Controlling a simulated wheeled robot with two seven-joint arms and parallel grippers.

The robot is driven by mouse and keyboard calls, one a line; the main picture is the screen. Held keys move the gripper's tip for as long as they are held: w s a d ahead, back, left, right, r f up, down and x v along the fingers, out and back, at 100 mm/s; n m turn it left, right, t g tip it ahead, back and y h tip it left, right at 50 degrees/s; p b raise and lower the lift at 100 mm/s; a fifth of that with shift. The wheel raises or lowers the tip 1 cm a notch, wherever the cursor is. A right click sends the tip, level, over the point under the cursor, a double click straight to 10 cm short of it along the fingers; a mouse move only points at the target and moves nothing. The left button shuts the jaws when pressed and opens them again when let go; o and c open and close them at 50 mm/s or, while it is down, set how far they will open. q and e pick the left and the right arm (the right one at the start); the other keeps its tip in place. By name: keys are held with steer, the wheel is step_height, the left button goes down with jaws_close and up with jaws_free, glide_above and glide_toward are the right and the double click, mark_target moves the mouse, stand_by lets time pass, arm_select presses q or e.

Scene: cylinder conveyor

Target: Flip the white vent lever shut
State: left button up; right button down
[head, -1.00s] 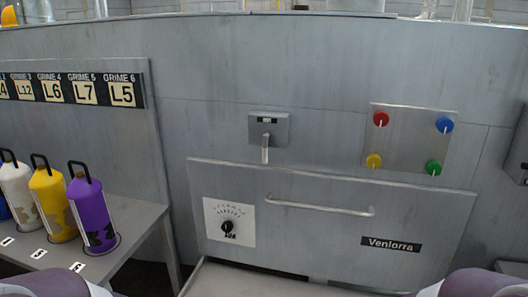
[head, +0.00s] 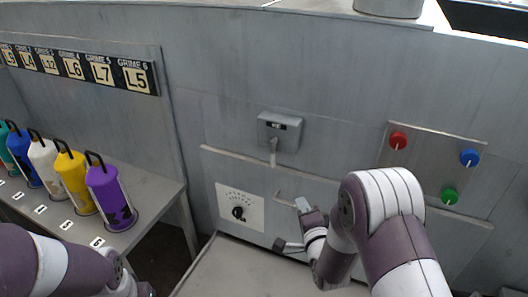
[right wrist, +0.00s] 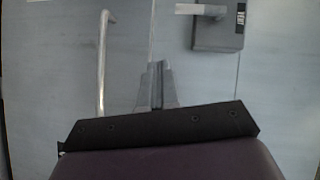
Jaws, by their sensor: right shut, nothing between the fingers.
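The vent lever (head: 273,152) is a pale bar hanging down from a grey box (head: 284,131) on the wall panel. In the right wrist view the lever (right wrist: 201,9) shows at the top, turned sideways, on the box (right wrist: 217,35) with a dark VENT label. My right gripper (head: 303,204) is below and slightly right of the lever in the head view, near the drawer handle. Its fingers (right wrist: 155,72) are together and empty, apart from the lever. My left forearm enters at lower left; its gripper is out of frame.
A bar handle (right wrist: 103,62) runs close beside my right fingers. A dial plate (head: 240,207) is at lower left of the panel. Red, blue and green knobs (head: 450,196) are on the right. Several coloured bottles (head: 109,196) stand on a side table (head: 163,196).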

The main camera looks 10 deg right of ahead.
step_height(320, 180, up, 2)
steer(key=m+t, duration=0.1)
steer(key=m+p, duration=0.1)
steer(key=p, duration=0.2)
glide_toward(273, 155)
steer(key=w+d+f, duration=0.3)
steer(key=w+d, duration=0.1)
arm_select(q)
step_height(273, 155, up, 4)
steer(key=shift+s+a+r+p, duration=0.15)
steer(key=shift+r+p, duration=0.05)
steer(key=shift+p, duration=0.45)
arm_select(e)
steer(key=w+a, duration=0.2)
steer(key=shift+w+a+r+t, duration=0.1)
steer(key=shift+w+a+t, duration=0.2)
steer(key=shift+w, duration=0.1)
